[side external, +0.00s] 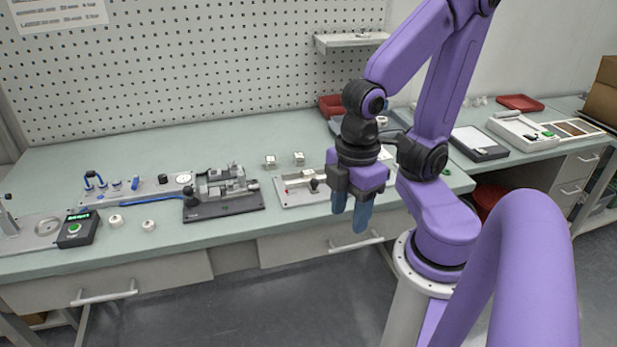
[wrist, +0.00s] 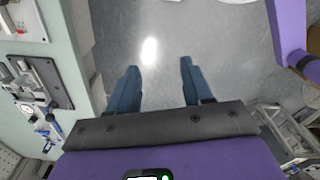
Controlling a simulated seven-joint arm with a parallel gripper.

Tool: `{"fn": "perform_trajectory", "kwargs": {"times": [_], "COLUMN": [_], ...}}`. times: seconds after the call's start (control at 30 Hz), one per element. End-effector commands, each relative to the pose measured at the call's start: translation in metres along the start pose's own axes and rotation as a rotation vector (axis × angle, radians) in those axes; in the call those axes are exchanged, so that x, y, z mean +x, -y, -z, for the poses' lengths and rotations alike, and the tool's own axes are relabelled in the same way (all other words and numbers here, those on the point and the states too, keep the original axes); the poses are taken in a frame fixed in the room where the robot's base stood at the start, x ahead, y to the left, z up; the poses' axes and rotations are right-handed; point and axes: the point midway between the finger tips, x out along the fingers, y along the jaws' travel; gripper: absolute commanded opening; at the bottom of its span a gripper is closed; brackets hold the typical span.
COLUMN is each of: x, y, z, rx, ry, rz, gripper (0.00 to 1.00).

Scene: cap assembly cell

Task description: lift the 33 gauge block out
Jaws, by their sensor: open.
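My gripper (side external: 349,212) hangs fingers down in front of the bench's front edge, open and empty. In the wrist view its two blue fingers (wrist: 158,85) stand well apart over bare grey floor. I cannot make out a block marked 33 in either view.
A dark plate with a metal vise (side external: 222,197) and a pale plate with a clamp (side external: 306,188) lie along the bench (side external: 190,237). A small dark box with a green display (side external: 76,229) is at the left. Red bins (side external: 332,107) stand at the back.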

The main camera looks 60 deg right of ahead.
Motion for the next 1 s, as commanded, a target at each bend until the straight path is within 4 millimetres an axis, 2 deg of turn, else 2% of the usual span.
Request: {"fn": "perform_trajectory", "kwargs": {"times": [0.03, 0.1, 0.37, 0.53, 0.67, 0.8, 1.0], "x": [0.0, 0.0, 0.0, -0.002, -0.005, -0.008, -0.012], "y": [0.0, 0.0, 0.0, -0.014, -0.042, -0.08, -0.14], "z": [0.0, 0.0, 0.0, 0.008, 0.02, 0.029, 0.028], "rx": [0.0, 0.0, 0.002, 0.087, 0.248, 0.452, 0.742], "ry": [0.0, 0.0, 0.0, 0.002, 0.005, 0.007, 0.012], "rz": [0.0, 0.0, 0.0, -0.002, -0.006, -0.01, -0.016], "gripper": [0.56, 0.72, 0.72, 0.72, 0.72, 0.72, 0.72]}}
